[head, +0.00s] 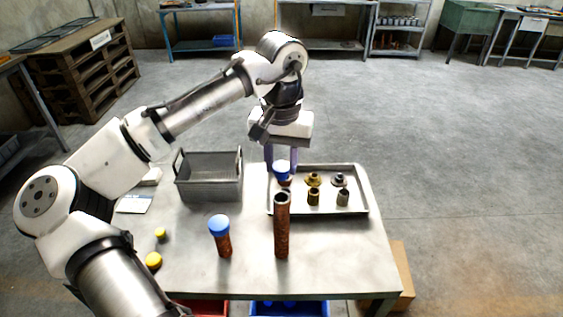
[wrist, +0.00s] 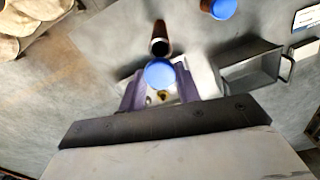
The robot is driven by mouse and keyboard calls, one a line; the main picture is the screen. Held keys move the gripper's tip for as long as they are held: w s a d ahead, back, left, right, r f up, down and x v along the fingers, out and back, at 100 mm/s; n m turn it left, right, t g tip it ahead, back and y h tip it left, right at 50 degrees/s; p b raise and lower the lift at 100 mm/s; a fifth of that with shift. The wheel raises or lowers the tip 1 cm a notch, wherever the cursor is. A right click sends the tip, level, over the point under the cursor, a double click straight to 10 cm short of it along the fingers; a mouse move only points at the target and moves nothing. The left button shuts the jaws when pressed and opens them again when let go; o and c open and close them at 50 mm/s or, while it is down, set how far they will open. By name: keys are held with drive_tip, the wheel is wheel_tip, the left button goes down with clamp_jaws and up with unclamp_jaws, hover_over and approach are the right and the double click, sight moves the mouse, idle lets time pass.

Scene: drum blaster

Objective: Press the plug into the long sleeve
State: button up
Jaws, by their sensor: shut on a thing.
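My gripper (head: 282,162) points down over the left part of the metal tray, its purple fingers shut on a blue plug (head: 281,168). In the wrist view the plug's round blue top (wrist: 160,73) shows between the fingers (wrist: 159,88). The long sleeve (head: 282,228) is a tall rusty tube standing upright on the table, its top open. The plug is behind and apart from the sleeve in the head view. The wrist view shows the sleeve's dark open mouth (wrist: 160,46) just beyond the plug. The plug's lower end is not clear.
A shorter rusty tube (head: 222,245) with a blue cap stands left of the sleeve. The shallow tray (head: 362,198) holds several brass and grey fittings. A grey bin (head: 209,190) stands at the back left. Two yellow caps (head: 153,261) lie at the left edge. The front right tabletop is clear.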

sight(281, 180)
drive_tip(key=shift+f+b, duration=2.25)
drive_tip(key=shift+b, duration=0.1)
drive_tip(key=shift+f, duration=0.55)
drive_tip(key=shift+p, duration=0.75)
drive_tip(key=shift+f+p, duration=0.45)
drive_tip(key=shift+f, duration=0.3)
idle(1.2)
drive_tip(key=o, duration=1.5)
drive_tip(key=shift+r, duration=0.1)
